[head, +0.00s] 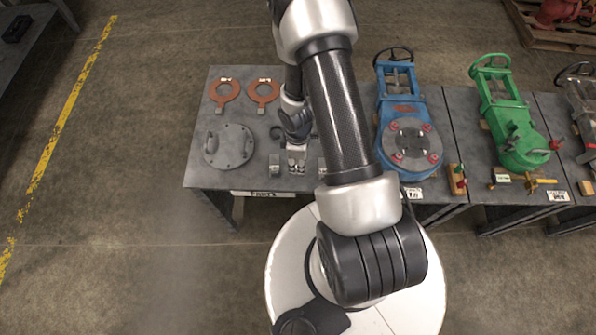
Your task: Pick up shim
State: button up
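My gripper (297,165) is small in the head view, low over the front part of the left grey table (205,178). I cannot tell whether its fingers are open or shut, or whether anything is between them. Small grey pieces lie on the table beside it, one on its left (274,165) and one on its right (322,166), partly behind my arm. Either may be a shim, but they are too small to tell. No piece is clearly marked as the shim.
Two orange rings (224,92) and (263,92) lie at the table's back left. A round grey cover (229,146) lies in front of them. A blue valve (403,125) and a green valve (510,120) stand to the right. Floor left of the table is clear.

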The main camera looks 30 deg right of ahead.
aim_at(297, 172)
jog(key=shift+s+a+f+b, duration=0.1)
jog(key=shift+f+b, duration=1.45)
jog(key=shift+a+f+b, duration=0.1)
jog(key=shift+f+b, duration=1.4)
jog(key=shift+r, duration=0.1)
jog(key=shift+c, duration=0.2)
grip_shut()
